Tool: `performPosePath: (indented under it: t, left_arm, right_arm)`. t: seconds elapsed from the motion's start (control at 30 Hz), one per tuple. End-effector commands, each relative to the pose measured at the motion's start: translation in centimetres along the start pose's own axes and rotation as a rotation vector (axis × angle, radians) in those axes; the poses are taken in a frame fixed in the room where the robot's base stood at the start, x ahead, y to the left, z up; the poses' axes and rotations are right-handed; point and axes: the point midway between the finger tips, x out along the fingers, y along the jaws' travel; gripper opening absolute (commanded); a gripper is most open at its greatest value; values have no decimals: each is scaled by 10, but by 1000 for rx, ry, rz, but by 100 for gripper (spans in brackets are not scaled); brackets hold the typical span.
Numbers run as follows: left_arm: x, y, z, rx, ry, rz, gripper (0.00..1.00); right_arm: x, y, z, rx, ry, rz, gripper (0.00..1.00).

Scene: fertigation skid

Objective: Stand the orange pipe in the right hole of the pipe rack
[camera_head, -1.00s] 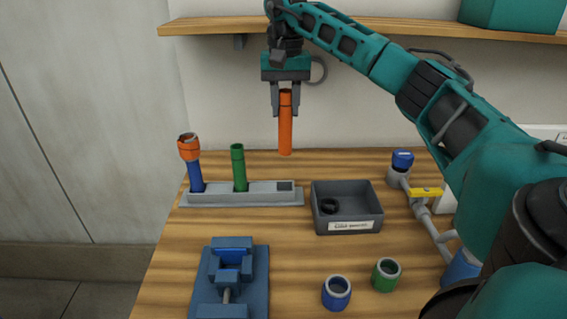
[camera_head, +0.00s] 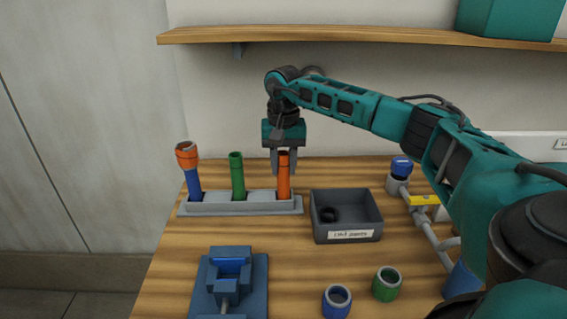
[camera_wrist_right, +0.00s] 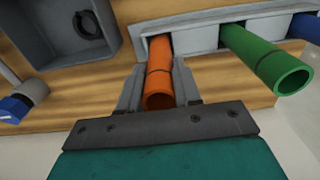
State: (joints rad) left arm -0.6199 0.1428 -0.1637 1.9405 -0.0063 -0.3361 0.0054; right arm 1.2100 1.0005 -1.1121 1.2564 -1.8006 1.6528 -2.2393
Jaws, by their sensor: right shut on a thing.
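The orange pipe (camera_head: 284,180) stands upright at the right hole of the grey pipe rack (camera_head: 240,208), its lower end inside the hole. My right gripper (camera_head: 284,168) is shut on its upper part from above. In the right wrist view the orange pipe (camera_wrist_right: 159,75) lies between the fingers of my right gripper (camera_wrist_right: 158,85), and its far end enters the rack's end hole (camera_wrist_right: 205,38). A green pipe (camera_head: 237,176) stands in the middle hole. A blue pipe (camera_head: 193,185) with an orange collar on top leans slightly in the left hole. My left gripper is not in view.
A grey tray (camera_head: 347,220) with a dark ring in it stands right of the rack. A blue vise (camera_head: 230,285) is in front. Blue (camera_head: 337,300) and green (camera_head: 386,284) collars stand near the front. Piping with a yellow valve handle (camera_head: 424,199) is at right. A shelf (camera_head: 350,36) hangs above.

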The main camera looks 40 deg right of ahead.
Motion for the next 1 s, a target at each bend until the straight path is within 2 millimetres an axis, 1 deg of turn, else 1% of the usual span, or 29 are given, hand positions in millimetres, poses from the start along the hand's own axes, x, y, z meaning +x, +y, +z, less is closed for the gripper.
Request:
performPosePath:
  t: [0.17,0.2,0.47,0.67,0.77,0.87,1.0]
  left_arm:
    - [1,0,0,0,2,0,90]
    - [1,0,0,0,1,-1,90]
    - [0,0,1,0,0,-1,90]
    - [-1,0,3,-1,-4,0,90]
    - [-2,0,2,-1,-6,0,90]
    - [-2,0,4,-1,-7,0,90]
    - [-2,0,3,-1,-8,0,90]
  right_arm:
    - [2,0,0,0,0,0,3]
    - [3,0,0,0,0,0,34]
    - [2,0,0,0,0,0,58]
    - [2,0,0,0,0,0,58]
    - [-2,0,0,0,1,-1,58]
    - [-13,-1,-1,0,3,-3,58]
    - [-41,-1,-1,0,4,-4,58]
